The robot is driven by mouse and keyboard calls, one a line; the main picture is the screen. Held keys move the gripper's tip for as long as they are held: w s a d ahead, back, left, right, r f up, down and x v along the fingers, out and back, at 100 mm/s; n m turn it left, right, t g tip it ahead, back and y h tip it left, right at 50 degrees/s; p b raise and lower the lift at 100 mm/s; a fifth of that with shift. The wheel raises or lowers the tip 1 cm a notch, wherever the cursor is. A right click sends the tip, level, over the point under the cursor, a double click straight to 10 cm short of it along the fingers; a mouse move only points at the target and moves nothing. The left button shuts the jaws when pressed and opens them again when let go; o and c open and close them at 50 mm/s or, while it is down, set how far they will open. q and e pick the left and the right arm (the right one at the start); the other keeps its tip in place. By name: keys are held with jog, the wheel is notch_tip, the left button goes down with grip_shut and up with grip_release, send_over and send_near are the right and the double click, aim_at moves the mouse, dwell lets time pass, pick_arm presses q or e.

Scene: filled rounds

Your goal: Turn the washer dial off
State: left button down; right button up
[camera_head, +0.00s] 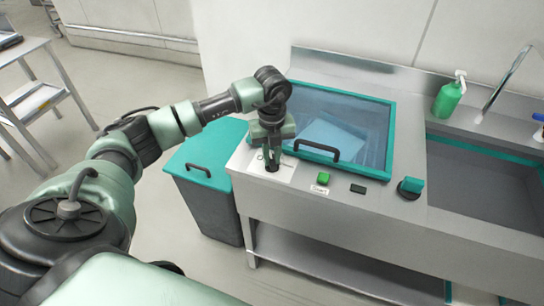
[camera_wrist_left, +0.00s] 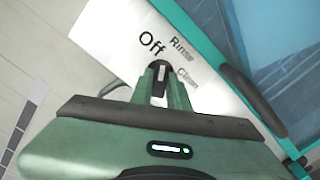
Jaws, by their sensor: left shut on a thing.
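The washer dial (camera_head: 271,168) is a small dark knob on a white label plate (camera_head: 284,174), at the front left of the steel counter. In the left wrist view the dial (camera_wrist_left: 160,66) shows black between the fingers, with a light mark on it. The plate (camera_wrist_left: 112,30) reads "Off", "Rinse" and "Clean" around the knob. My left gripper (camera_head: 272,158) points down over the dial, and its fingers (camera_wrist_left: 161,88) are shut on it. The fingers hide part of the dial, so I cannot tell exactly which word its mark faces. My right gripper is not in view.
The washer's blue glass lid (camera_head: 355,112) with teal frame and dark handle (camera_head: 317,150) lies shut beside the dial. A green button (camera_head: 323,178), a teal knob (camera_head: 411,186) and a sink (camera_head: 480,165) are to the right. A teal-lidded bin (camera_head: 212,160) stands at left.

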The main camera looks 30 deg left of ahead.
aim_at(272, 159)
pick_arm(q)
jog(key=n, duration=0.5)
jog(key=shift+r, duration=0.15)
jog(key=shift+a+n, duration=0.1)
jog(key=shift+n, duration=0.2)
dwell(0.3)
jog(key=c, duration=1.4)
grip_release()
jog(key=shift+o, duration=0.2)
notch_tip(272, 159, up, 6)
jog(key=shift+r+b, duration=0.25)
jog(key=shift+b, duration=0.65)
jog(key=shift+r, duration=0.6)
